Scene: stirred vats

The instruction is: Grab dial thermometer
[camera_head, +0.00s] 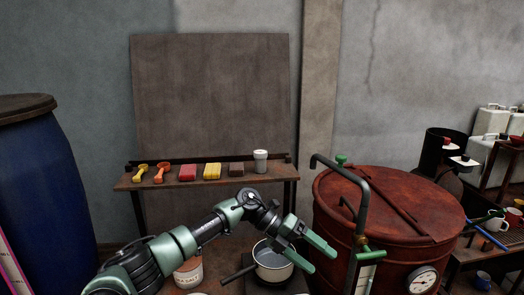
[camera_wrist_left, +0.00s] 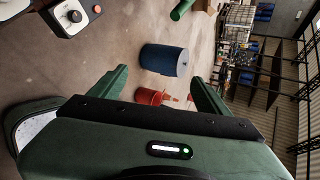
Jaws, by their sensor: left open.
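The dial thermometer (camera_head: 423,281) is a round white dial with a dark rim, low on the front of the rust-red vat (camera_head: 440,240). Its lower edge is close to the bottom of the head view. My left gripper (camera_head: 323,262) is open and empty, to the left of the vat and apart from the dial. Its two green fingers point to the right. In the left wrist view the open fingers (camera_wrist_left: 158,80) have nothing between them close up, and I cannot make out the dial there. My right gripper is not in view.
A bent dark pipe (camera_head: 362,190) and a green-capped upright gauge (camera_head: 370,256) stand between my gripper and the dial. A pot (camera_head: 273,262) sits below my gripper. A shelf (camera_head: 215,180) with scoops and blocks is behind. A blue barrel (camera_head: 40,180) stands left.

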